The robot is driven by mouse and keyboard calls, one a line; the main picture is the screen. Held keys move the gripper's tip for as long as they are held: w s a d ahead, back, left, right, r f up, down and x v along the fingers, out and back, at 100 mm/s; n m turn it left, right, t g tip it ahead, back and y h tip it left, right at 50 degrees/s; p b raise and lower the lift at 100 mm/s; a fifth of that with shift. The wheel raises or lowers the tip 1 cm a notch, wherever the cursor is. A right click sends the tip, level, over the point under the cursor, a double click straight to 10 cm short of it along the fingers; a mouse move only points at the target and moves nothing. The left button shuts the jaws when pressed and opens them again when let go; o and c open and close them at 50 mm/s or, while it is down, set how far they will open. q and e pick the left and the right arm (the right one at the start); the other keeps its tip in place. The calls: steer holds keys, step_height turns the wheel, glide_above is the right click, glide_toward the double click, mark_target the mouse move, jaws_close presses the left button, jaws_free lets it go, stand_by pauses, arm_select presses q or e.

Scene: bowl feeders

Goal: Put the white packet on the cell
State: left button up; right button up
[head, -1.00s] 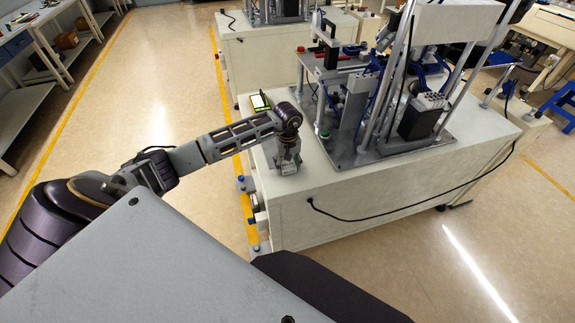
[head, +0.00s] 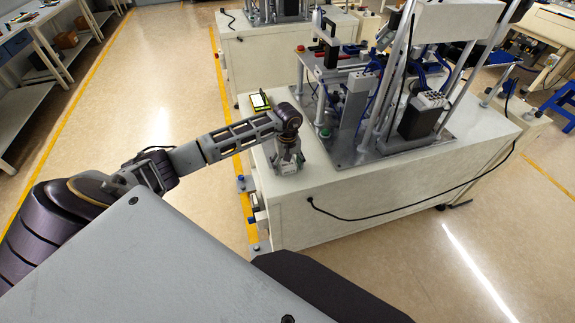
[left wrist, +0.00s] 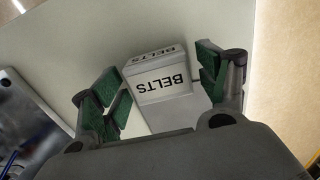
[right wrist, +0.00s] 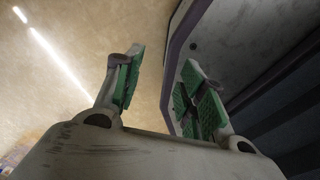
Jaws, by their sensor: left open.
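The white packet (left wrist: 165,84), a pale box with the black word BELTS on it, stands on the white top of the cell (left wrist: 90,30). In the left wrist view it sits between the two green-padded fingers of my left gripper (left wrist: 157,76). The fingers are spread, with gaps visible on both sides of the packet. In the head view my left gripper (head: 288,163) is low over the near left part of the cell (head: 350,195), and it largely hides the packet there. My right gripper (right wrist: 161,82) is open and empty in the right wrist view; it is not in the head view.
A machine on a metal plate (head: 400,146) fills the cell's right side. A black cable (head: 400,216) hangs down the front. Another white cell (head: 260,55) stands behind. The floor to the left is clear.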

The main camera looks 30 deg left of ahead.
mark_target(288, 164)
arm_select(q)
steer(key=shift+r, duration=0.1)
arm_select(e)
steer(key=shift+s+r, duration=0.1)
arm_select(q)
steer(key=shift+r, duration=0.2)
step_height(288, 164, up, 12)
steer(key=shift+f+b, duration=0.15)
steer(key=shift+b, duration=0.15)
arm_select(e)
steer(key=shift+d+f, duration=0.4)
steer(key=shift+d, duration=0.15)
steer(key=shift+w, duration=0.2)
